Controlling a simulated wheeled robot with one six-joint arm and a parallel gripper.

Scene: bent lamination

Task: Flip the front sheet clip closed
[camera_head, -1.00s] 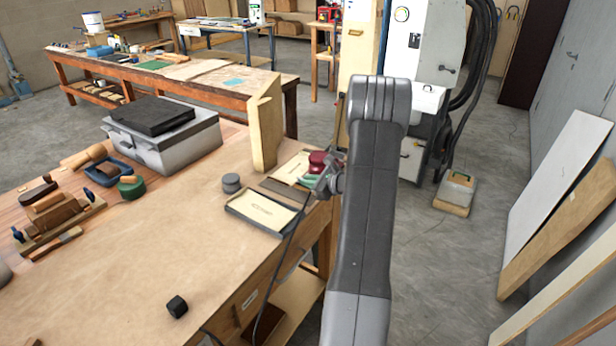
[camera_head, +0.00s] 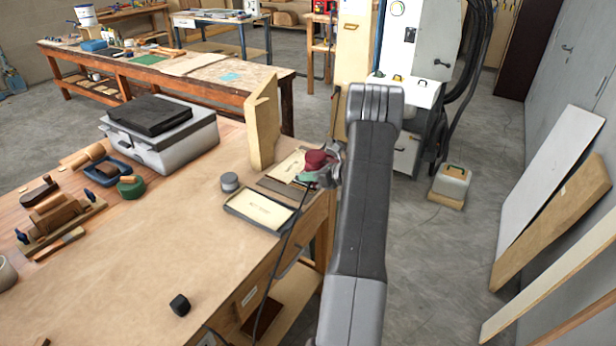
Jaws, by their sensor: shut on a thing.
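My gripper (camera_head: 328,172) is at the far right corner of the workbench, small and partly hidden behind my own arm. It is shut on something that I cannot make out. A dark red round object (camera_head: 316,158) and a small green piece (camera_head: 307,177) are right at its left side; whether either is touched is unclear. I cannot pick out the front sheet clip. A dark shallow tray (camera_head: 233,209) with a labelled pale sheet (camera_head: 262,208) lies on the bench to the left of the gripper. Another pale sheet (camera_head: 288,165) lies beyond it.
A tall wooden piece (camera_head: 262,125) stands on the bench behind the sheets. Grey discs (camera_head: 229,182), a grey case (camera_head: 165,142), clamped wood pieces (camera_head: 58,215) and a black cube (camera_head: 180,305) are farther left. The bench middle is clear. A black cable hangs over the front edge.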

